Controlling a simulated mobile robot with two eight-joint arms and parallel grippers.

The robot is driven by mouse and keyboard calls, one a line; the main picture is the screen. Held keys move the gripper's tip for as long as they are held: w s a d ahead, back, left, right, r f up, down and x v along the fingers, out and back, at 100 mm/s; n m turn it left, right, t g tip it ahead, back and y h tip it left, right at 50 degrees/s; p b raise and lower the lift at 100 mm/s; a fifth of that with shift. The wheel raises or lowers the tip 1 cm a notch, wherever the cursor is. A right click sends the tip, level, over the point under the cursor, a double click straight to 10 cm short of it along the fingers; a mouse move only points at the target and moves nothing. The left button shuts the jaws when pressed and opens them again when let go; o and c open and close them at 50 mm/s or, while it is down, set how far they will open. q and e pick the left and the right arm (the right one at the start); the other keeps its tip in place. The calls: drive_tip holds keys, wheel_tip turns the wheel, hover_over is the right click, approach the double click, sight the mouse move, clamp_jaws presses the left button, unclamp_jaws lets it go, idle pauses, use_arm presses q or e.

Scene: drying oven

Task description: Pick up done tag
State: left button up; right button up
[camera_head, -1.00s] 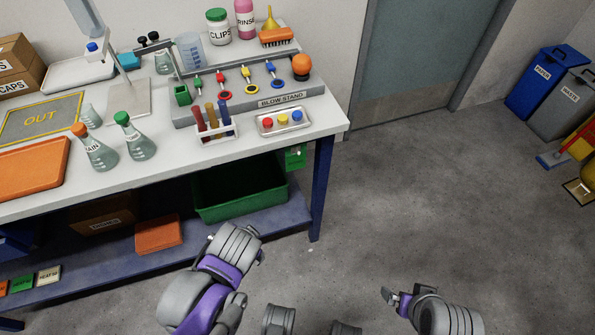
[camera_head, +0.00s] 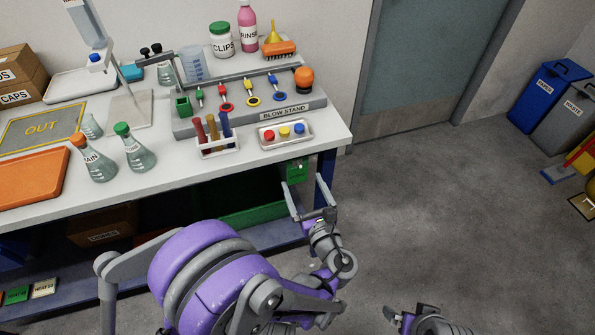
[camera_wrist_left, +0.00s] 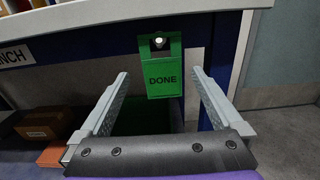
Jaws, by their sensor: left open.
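The green DONE tag (camera_wrist_left: 163,80) hangs from a peg on the front edge of the bench in the left wrist view. In the head view the tag (camera_head: 296,171) shows below the bench's right front corner. My left gripper (camera_head: 306,195) is open, its two fingers pointing up toward the tag from below and in front. In the left wrist view the open jaws (camera_wrist_left: 160,88) stand either side of the tag, which looks farther off than the fingertips; nothing is between them. My right gripper (camera_head: 395,315) shows only partly at the bottom edge.
The bench (camera_head: 180,180) carries flasks, a tube rack (camera_head: 218,145), a small tray of coloured caps (camera_head: 286,145) and the blow stand (camera_head: 255,118). A blue bench leg (camera_head: 326,178) stands right of the tag. A green crate (camera_head: 250,214) sits on the shelf below.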

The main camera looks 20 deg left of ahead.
sight(297, 168)
use_arm(q)
drive_tip(key=x, duration=0.9)
drive_tip(key=shift+w+d+r+b, duration=0.1)
drive_tip(key=shift+r+b, duration=0.05)
drive_tip(key=shift+b, duration=0.2)
drive_tip(key=c, duration=1.2)
drive_tip(key=shift+c, duration=0.2)
